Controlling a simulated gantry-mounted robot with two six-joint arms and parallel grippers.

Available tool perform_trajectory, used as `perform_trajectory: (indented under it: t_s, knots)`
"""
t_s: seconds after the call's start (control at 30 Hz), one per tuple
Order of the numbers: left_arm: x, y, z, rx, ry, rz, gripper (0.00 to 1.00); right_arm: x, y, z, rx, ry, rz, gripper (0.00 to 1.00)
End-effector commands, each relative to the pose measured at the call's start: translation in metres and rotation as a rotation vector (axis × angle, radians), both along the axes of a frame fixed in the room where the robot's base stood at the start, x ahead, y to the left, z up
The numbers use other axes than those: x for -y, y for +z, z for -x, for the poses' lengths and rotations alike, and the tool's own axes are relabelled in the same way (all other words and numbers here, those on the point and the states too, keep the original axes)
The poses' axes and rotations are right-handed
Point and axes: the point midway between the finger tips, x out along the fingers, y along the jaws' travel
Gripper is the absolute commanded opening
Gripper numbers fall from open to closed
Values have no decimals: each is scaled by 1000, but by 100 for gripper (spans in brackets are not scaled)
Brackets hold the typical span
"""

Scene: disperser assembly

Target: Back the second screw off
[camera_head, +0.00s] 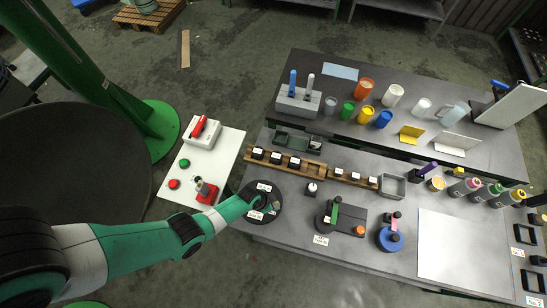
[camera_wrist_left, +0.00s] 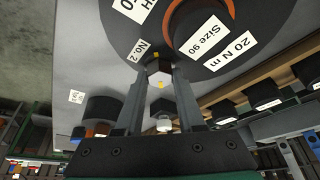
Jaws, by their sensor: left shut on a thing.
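My left gripper (camera_head: 258,200) is over a dark round unit (camera_head: 268,218) with white labels, at the left end of the grey bench. The screw stands beside a "No. 2" label on the dark round unit (camera_wrist_left: 195,70). A larger dark round part (camera_wrist_left: 205,25) with an orange ring and a "20 N m Size 90" label is close by. The screw's lower part is hidden. My right gripper is not in view.
A white board (camera_head: 188,168) with buttons and a red-based switch is left of the bench. Wooden racks (camera_head: 292,164) with dark blocks stand behind the unit. A green-handled device (camera_head: 335,215) is to its right. A white mat (camera_head: 462,250) lies clear at the right.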

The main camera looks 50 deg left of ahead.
Motion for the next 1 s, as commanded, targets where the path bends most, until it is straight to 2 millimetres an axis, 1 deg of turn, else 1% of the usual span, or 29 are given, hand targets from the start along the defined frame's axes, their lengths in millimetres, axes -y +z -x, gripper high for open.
perform_trajectory:
  t_s: [0.27,0.6,0.8,1.0]
  knots:
    - [3,-1,0,1,252,-2,0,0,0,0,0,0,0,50]
    - [4,-2,0,0,523,0,0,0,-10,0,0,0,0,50]
    - [4,-2,0,0,621,0,0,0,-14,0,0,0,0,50]
    - [4,-1,0,-1,670,1,0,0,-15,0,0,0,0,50]
